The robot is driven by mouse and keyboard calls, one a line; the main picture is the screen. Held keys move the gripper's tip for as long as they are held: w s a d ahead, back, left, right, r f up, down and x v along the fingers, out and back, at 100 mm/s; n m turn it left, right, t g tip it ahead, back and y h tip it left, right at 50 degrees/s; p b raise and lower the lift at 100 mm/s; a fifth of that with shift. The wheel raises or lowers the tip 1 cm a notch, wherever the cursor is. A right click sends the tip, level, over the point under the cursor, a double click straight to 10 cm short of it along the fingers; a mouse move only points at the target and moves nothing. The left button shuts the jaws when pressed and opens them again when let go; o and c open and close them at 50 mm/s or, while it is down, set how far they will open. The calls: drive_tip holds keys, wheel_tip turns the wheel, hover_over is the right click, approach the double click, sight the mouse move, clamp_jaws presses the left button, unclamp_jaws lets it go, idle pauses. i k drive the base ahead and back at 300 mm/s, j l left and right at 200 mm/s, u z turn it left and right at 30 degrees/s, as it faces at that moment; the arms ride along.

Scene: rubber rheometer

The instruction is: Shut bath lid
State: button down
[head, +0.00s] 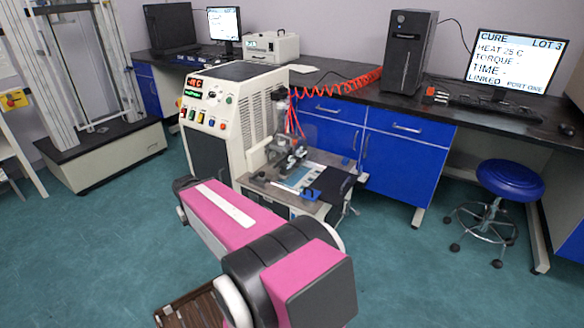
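I cannot pick out a bath or its lid for certain. A cream machine (225,110) with a red and green display stands in the middle of the head view. A low work table (305,208) adjoins its right side, carrying grey metal fittings (287,158), a pale plate (298,177) and a blue part (310,194) at its front edge. No open or shut lid can be made out there. My pink and black arm crosses the foreground, left of and in front of this table. My gripper does not show.
A dark bench (335,92) with blue cabinets runs along the back wall. It bears a cream box-shaped instrument (271,46), a black computer tower (407,50) and a monitor (515,62). A blue stool (509,179) stands right. The green floor (420,270) is clear at front right.

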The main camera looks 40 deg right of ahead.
sight(335, 184)
drive_tip(key=l+z, duration=0.1)
drive_tip(key=z, duration=1.75)
